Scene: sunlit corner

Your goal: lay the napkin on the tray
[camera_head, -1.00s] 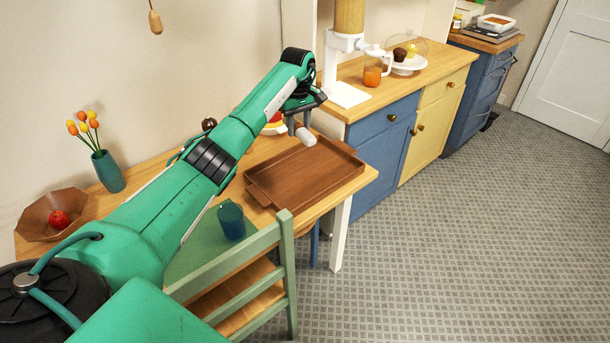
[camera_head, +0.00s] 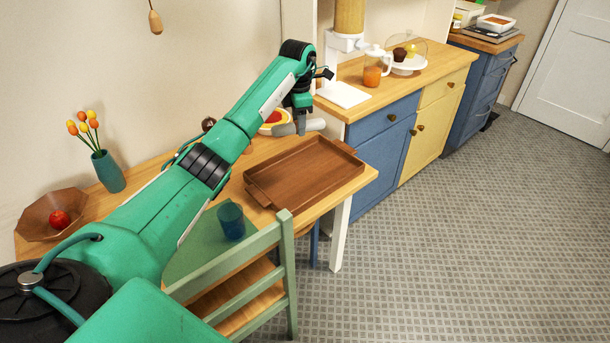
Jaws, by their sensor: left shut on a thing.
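The brown wooden tray (camera_head: 308,173) lies on the table, empty, near the table's right end. My left gripper (camera_head: 301,129) points down at the tray's far side. It is shut on the napkin (camera_head: 285,130), a small pale grey roll that sticks out on both sides of the fingers. The roll lies roughly level across the picture, just behind the tray's far rim. I cannot tell how high it is above the table. The fingers hide the roll's middle. My right gripper is not in view.
A bowl with red and yellow contents (camera_head: 272,119) stands close behind the roll. A blue cup (camera_head: 231,221) stands left of the tray on a green mat (camera_head: 197,250). A green chair (camera_head: 289,270) is at the near side. A white-based stand (camera_head: 343,95) is on the counter.

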